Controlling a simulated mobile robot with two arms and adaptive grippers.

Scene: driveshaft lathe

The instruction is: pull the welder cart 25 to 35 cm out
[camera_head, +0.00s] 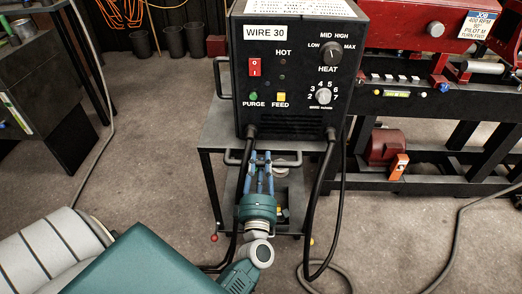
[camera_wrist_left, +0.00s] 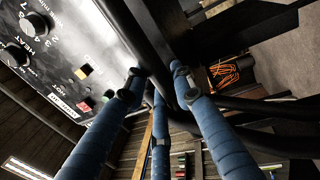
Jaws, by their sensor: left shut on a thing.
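The welder cart (camera_head: 216,140) is a dark grey metal frame with a flat top, standing on the concrete floor in the middle of the head view. The black welder box (camera_head: 298,75) stands on it, with knobs, a red switch and a "WIRE 30" label. My left gripper (camera_head: 259,158) reaches up to the front of the cart with its blue fingers shut on the cart's handle (camera_head: 231,156). In the left wrist view the blue fingers (camera_wrist_left: 160,85) close around a dark bar, under the tilted welder panel (camera_wrist_left: 70,50). My right gripper is not in view.
Black cables (camera_head: 323,205) hang from the welder and trail on the floor in front. A red machine (camera_head: 428,70) on a dark stand is close on the right. A dark bench (camera_head: 45,115) is at the left. Bare floor (camera_head: 150,150) lies left of the cart.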

